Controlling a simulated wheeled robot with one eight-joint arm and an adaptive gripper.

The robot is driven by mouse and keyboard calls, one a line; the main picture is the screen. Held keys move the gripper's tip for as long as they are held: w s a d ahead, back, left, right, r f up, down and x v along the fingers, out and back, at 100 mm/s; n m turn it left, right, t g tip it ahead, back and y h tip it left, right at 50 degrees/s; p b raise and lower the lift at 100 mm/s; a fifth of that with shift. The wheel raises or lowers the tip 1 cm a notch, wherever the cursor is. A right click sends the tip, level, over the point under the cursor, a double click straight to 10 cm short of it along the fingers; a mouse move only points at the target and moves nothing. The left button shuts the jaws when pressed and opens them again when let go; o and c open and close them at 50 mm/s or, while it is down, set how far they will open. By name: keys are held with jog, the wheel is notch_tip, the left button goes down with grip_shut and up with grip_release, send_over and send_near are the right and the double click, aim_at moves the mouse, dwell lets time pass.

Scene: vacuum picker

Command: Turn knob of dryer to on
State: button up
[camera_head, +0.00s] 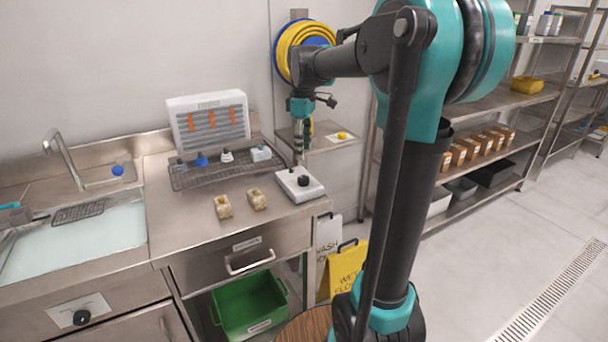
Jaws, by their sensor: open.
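A white box with a round black knob (303,181) on its top stands at the right front part of the steel counter. I cannot read which way the knob points. My gripper (298,160) hangs down just above and behind the knob, close to the box; its fingers are small and I cannot tell whether they touch it. It holds nothing that I can see. A white upright unit (208,115) with orange strips stands at the back of the counter. No label tells which one is the dryer. Another black knob (81,317) sits on a white plate on the sink cabinet front.
Two small beige blocks (223,207) stand on the counter. A sink with a tap (68,160) is at left. A green bin (248,305) sits below. A yellow wet-floor sign (346,272) stands beside the counter.

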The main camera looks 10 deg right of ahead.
aim_at(303, 177)
notch_tip(303, 177, down, 10)
jog(key=shift+r, duration=0.15)
dwell(0.3)
jog(key=c, duration=1.2)
